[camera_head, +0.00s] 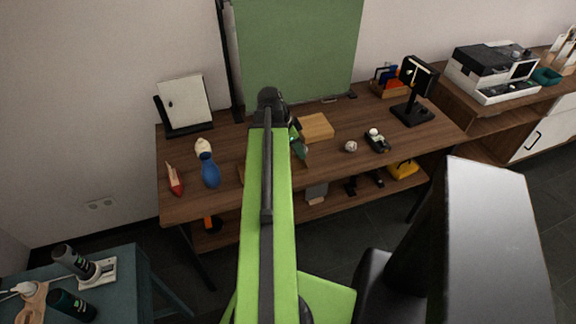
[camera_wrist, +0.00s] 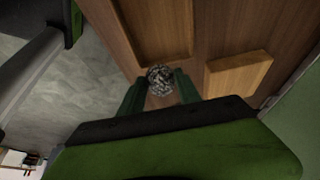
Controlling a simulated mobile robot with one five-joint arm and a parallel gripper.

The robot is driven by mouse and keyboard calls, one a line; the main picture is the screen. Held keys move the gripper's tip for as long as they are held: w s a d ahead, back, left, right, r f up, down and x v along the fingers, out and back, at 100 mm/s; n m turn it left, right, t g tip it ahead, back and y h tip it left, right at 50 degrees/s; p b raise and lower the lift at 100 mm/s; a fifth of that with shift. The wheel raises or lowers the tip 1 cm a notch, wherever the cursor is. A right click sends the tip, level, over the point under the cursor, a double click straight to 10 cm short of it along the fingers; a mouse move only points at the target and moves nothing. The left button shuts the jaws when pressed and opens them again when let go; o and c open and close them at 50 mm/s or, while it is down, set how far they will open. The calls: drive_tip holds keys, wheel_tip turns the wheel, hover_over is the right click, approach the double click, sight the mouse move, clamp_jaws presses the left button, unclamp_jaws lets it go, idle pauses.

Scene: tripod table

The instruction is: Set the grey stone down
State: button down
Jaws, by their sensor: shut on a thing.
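In the wrist view the grey stone (camera_wrist: 160,77) is a rough, mottled lump between the two green fingers of my gripper (camera_wrist: 158,88). The fingers are shut on it. Brown wood of the table (camera_wrist: 214,30) lies behind the stone, beside a rimmed, recessed wooden shape that looks like a tray (camera_wrist: 150,58). I cannot tell how high the stone is above the wood. In the head view my gripper (camera_head: 300,148) shows only in part beside my green arm, over the table (camera_head: 330,165). The stone is hidden there.
A tan wooden block (camera_head: 316,127) lies close to my gripper; it also shows in the wrist view (camera_wrist: 236,75). A small whitish ball (camera_head: 351,146) and a dark item (camera_head: 376,140) stand to the right. A blue vase-like object (camera_head: 209,172) and a red item (camera_head: 174,180) stand left.

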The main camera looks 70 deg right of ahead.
sight(293, 163)
drive_tip(key=w, duration=0.1)
drive_tip(key=w+f, duration=0.1)
drive_tip(key=w, duration=0.1)
drive_tip(key=shift+a+f+b, duration=0.25)
drive_tip(key=shift+f+b, duration=0.15)
wheel_tip(293, 163, down, 4)
drive_tip(key=b, duration=0.4)
drive_tip(key=shift+f, duration=0.2)
drive_tip(key=shift+r, duration=0.25)
drive_tip(key=shift+f, duration=0.25)
drive_tip(key=c, duration=0.8)
unclamp_jaws()
drive_tip(key=shift+r, duration=0.1)
drive_tip(key=shift+c, duration=0.2)
